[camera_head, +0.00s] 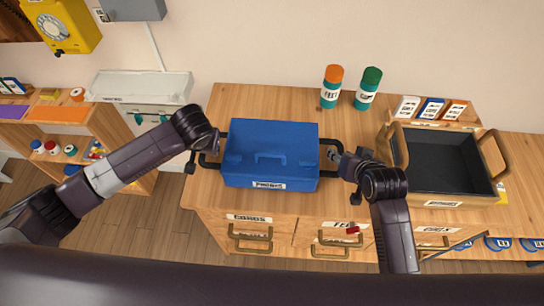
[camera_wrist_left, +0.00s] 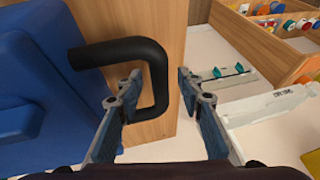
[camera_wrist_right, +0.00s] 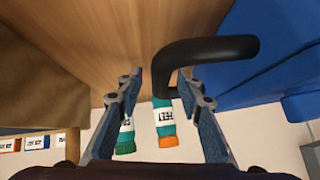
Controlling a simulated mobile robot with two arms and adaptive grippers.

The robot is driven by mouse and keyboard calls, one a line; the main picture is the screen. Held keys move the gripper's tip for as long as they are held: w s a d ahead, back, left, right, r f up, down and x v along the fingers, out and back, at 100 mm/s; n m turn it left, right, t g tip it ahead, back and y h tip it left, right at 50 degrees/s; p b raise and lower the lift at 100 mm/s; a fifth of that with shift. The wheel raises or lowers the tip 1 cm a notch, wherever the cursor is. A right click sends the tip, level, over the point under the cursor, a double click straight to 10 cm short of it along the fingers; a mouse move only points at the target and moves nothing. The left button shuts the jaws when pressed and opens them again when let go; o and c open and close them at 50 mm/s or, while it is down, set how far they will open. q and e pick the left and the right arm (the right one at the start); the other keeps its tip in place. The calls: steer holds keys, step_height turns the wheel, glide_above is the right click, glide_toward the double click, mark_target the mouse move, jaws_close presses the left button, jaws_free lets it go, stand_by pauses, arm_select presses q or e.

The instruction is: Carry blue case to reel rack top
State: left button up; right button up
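The blue case (camera_head: 270,150) sits flat on the wooden counter, with a black handle on each side. My left gripper (camera_head: 207,148) is at its left handle; in the left wrist view the spread fingers (camera_wrist_left: 155,92) stand on either side of the black handle (camera_wrist_left: 155,75). My right gripper (camera_head: 337,158) is at the right handle; in the right wrist view its fingers (camera_wrist_right: 158,88) are spread, with the handle (camera_wrist_right: 205,48) reaching between them. A wooden rack (camera_head: 110,118) with small coloured reels stands at the left; I cannot tell whether it is the reel rack.
A dark-lined crate (camera_head: 445,203) stands right of the case. Orange-capped (camera_head: 331,88) and green-capped (camera_head: 368,89) bottles stand behind it. A white unit (camera_head: 140,88) is at back left. A yellow dial phone (camera_head: 62,25) hangs on the wall. Drawers (camera_head: 250,235) face the front.

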arm_select(q)
steer(key=shift+f, duration=0.1)
jaws_close()
arm_select(e)
jaws_close()
arm_select(q)
steer(key=shift+w+r, duration=0.15)
steer(key=shift+r, duration=0.1)
arm_select(e)
steer(key=shift+w+r, duration=0.15)
steer(key=shift+r, duration=0.05)
